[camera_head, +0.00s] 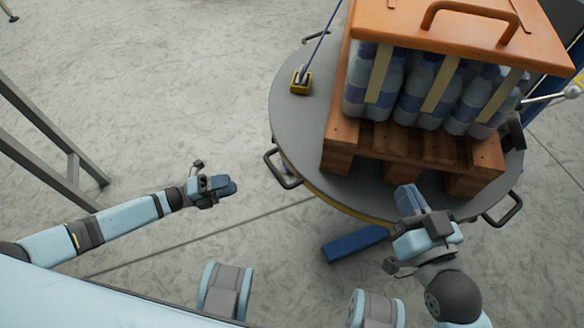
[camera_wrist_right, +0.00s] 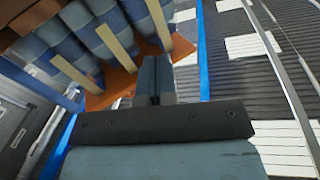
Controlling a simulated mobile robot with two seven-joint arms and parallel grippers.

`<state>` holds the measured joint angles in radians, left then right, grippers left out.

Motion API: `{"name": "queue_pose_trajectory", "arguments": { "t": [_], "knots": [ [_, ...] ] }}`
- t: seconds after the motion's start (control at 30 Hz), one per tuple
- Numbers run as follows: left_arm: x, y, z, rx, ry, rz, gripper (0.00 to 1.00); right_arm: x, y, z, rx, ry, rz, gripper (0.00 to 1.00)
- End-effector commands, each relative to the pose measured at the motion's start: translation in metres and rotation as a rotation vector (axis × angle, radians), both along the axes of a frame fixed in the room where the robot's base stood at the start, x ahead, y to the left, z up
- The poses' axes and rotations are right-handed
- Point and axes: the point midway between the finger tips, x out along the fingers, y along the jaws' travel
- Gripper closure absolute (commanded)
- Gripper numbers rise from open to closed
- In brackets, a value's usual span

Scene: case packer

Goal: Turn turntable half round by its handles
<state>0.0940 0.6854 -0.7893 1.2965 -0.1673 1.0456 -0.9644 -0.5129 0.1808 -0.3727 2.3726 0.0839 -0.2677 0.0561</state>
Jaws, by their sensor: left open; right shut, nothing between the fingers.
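The round grey turntable (camera_head: 297,124) with a yellow rim fills the right half of the head view. A dark handle (camera_head: 282,169) sticks out at its left front rim, and another handle (camera_head: 503,210) at its right front rim. My left gripper (camera_head: 231,187) is open and empty, to the left of the left handle and apart from it. My right gripper (camera_head: 407,197) is shut and empty, at the turntable's front edge between the two handles. In the right wrist view its closed fingers (camera_wrist_right: 155,78) show in front of the bottle load.
A wooden pallet (camera_head: 345,145) on the turntable carries blue-capped bottles (camera_head: 412,95) under an orange cover (camera_head: 400,32). A yellow block (camera_head: 301,82) holds a rod on the turntable. A blue bar (camera_head: 354,244) lies below the front edge. A grey frame (camera_head: 74,165) stands at left.

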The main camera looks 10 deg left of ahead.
Motion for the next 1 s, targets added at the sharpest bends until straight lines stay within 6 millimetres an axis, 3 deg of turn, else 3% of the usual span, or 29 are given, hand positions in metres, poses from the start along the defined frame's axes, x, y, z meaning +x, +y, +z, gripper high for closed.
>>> {"name": "queue_pose_trajectory", "arguments": {
  "t": [0.13, 0.27, 0.7, 1.0],
  "knots": [
    [0.001, 0.001, -0.001, 0.006, -0.011, -0.005, 0.59, 0.0, 0.0, 0.0, 0.002, -0.002, 0.001, 1.0],
    [0.006, -0.011, 0.001, 0.006, -0.012, -0.006, 0.59, 0.0, 0.001, 0.002, 0.006, -0.01, 0.002, 1.0],
    [0.04, -0.092, 0.017, 0.005, -0.012, -0.006, 0.59, -0.001, 0.007, 0.017, 0.054, -0.082, 0.02, 1.0],
    [0.052, -0.12, 0.023, 0.006, -0.01, -0.004, 0.59, -0.003, 0.008, 0.025, 0.077, -0.114, 0.027, 1.0]
  ]
}}
